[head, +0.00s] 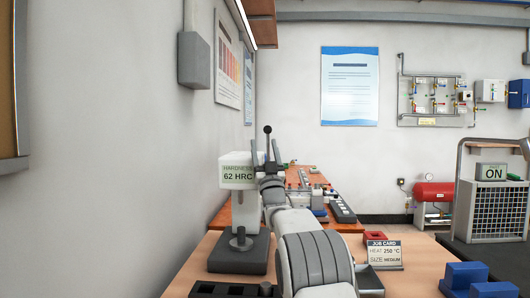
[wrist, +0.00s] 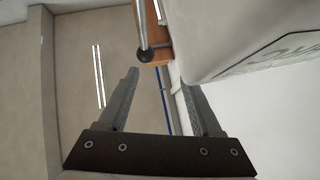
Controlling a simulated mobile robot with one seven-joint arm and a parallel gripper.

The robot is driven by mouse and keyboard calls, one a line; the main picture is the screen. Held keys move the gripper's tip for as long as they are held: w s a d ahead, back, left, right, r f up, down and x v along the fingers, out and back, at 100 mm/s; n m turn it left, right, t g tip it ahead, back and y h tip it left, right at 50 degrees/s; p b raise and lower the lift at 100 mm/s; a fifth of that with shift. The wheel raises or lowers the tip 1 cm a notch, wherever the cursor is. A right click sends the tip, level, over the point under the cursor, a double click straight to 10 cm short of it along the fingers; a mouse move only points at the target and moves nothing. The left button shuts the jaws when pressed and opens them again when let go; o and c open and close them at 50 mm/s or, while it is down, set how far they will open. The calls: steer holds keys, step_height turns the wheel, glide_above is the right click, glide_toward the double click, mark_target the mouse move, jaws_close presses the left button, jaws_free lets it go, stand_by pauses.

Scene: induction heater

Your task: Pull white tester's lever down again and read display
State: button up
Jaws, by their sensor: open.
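The white tester (head: 238,170) stands on a dark base on the bench at the left, and its display reads "HARDNESS 62 HRC". Its lever (head: 267,142) stands upright with a black knob on top. My gripper (head: 271,168) is beside the tester's head, just below the knob in the picture. In the wrist view my gripper (wrist: 160,82) is open with nothing between its fingers. The lever's rod and black knob (wrist: 147,56) show just beyond the fingertips, apart from them. The tester's pale body (wrist: 225,35) fills the upper right there.
A job card (head: 384,254) reading "HEAT 250 °C, SIZE MEDIUM" stands on the bench right of my arm. Blue blocks (head: 465,275) are at the lower right. A black tray (head: 230,290) lies at the front. A unit showing "ON" (head: 492,172) stands at the far right.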

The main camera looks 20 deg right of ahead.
steer(key=shift+f, duration=0.1)
steer(key=v, duration=1.7)
steer(key=shift+h, duration=0.3)
